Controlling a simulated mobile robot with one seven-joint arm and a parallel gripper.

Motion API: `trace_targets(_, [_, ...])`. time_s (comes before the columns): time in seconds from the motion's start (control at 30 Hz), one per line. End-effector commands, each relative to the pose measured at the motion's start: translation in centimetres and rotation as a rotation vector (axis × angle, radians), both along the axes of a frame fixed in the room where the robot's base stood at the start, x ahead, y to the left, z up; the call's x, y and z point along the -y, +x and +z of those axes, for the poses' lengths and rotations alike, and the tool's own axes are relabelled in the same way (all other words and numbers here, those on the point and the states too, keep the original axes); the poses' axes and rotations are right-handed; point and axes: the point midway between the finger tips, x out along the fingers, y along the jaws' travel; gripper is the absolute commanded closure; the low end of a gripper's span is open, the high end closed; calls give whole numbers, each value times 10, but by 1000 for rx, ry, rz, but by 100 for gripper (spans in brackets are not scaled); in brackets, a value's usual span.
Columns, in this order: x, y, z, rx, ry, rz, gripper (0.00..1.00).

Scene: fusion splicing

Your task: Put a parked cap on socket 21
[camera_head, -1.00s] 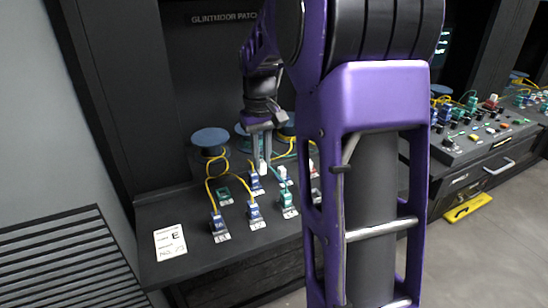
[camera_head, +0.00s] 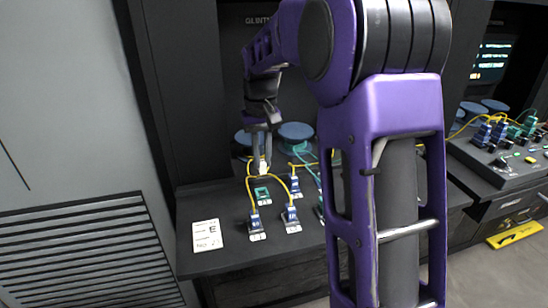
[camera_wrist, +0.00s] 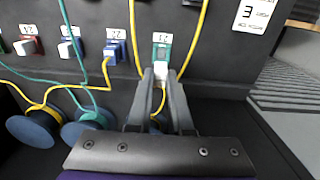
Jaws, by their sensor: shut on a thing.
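My gripper (camera_head: 263,168) is shut on a small white cap (camera_wrist: 160,71), which sits between the fingertips in the wrist view. In the head view the cap (camera_head: 263,169) is just above and behind a teal socket (camera_head: 262,191) on the dark panel. In the wrist view the teal socket (camera_wrist: 162,50) is directly beyond the cap, facing it with no cable in it. Its tag (camera_wrist: 162,37) seems to read 21, upside down. I cannot tell whether the cap touches the socket.
Blue plugs with yellow cables stand close by (camera_head: 254,222), (camera_head: 291,213) and (camera_wrist: 115,51). A yellow cable (camera_wrist: 158,100) passes under the fingers. Blue spools (camera_head: 297,133) stand behind. A paper label (camera_head: 207,235) lies at the panel's left.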

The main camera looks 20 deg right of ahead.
Motion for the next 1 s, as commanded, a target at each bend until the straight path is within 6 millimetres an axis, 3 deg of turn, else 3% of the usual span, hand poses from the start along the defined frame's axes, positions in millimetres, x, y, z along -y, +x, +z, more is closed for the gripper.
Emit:
trace_targets(0.5, [-3, 1, -50, -1, 0, 0, 100])
trace_targets(1.0, [-3, 1, -63, 0, 0, 0, 100])
